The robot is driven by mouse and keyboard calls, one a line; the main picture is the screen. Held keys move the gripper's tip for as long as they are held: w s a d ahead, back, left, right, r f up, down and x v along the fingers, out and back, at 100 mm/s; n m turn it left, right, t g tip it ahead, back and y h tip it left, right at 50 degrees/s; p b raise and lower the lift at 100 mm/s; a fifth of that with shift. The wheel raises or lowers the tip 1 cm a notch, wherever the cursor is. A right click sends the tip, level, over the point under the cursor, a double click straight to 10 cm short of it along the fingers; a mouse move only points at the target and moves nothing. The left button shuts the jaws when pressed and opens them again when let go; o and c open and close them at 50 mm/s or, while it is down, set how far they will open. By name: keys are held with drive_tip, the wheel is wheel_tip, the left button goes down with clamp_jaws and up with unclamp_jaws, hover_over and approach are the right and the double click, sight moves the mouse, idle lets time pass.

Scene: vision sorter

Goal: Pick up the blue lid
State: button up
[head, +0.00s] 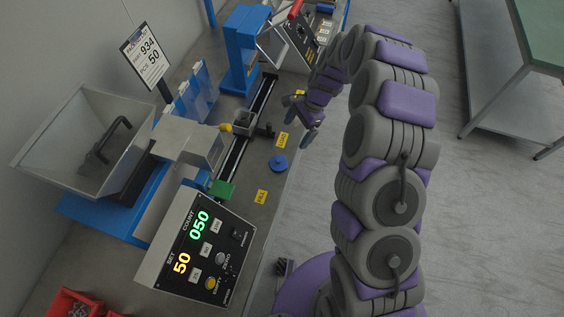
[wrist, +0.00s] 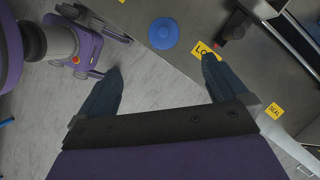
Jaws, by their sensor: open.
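The blue lid (head: 278,163) is a round disc with a small raised knob, lying flat on the grey bench top near its front edge, between the yellow LOAD and FILL labels. It also shows in the wrist view (wrist: 164,33), near the top. My gripper (head: 301,138) is beyond the bench edge, up and to the right of the lid in the head view. In the wrist view its two dark fingers (wrist: 160,75) are spread wide with nothing between them. The lid is beyond the fingertips, apart from them.
The counting machine's control panel (head: 200,248) stands left of the lid, and a grey hopper (head: 88,140) behind it. A green block (head: 222,190) and a clamp on a black rail (head: 262,128) are near the lid. A blue press (head: 243,50) stands farther along. Red bins (head: 72,304) sit lower left.

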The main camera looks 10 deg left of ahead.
drive_tip(key=b, duration=0.2)
hover_over(279, 159)
drive_tip(key=d, duration=0.1)
drive_tip(key=f, duration=1)
drive_tip(key=shift+w+f, duration=0.2)
drive_tip(key=shift+w, duration=0.1)
drive_tip(key=shift+s+d+f+b, duration=0.1)
drive_tip(key=shift+d+f+b, duration=0.2)
drive_tip(key=shift+f, duration=0.15)
drive_tip(key=shift+a+f, duration=0.1)
drive_tip(key=shift+f, duration=0.2)
drive_tip(key=x, duration=0.1)
drive_tip(key=b+x, duration=0.1)
drive_tip(key=x, duration=0.2)
drive_tip(key=shift+w+a+f+b, duration=0.2)
drive_tip(key=shift+a+f+b, duration=0.15)
drive_tip(key=shift+b, duration=0.05)
drive_tip(key=shift+r, duration=0.1)
drive_tip(key=shift+d, duration=0.15)
drive_tip(key=shift+c, duration=0.2)
drive_tip(key=shift+d, duration=0.15)
drive_tip(key=shift+c, duration=1.4)
drive_tip(key=c, duration=0.8)
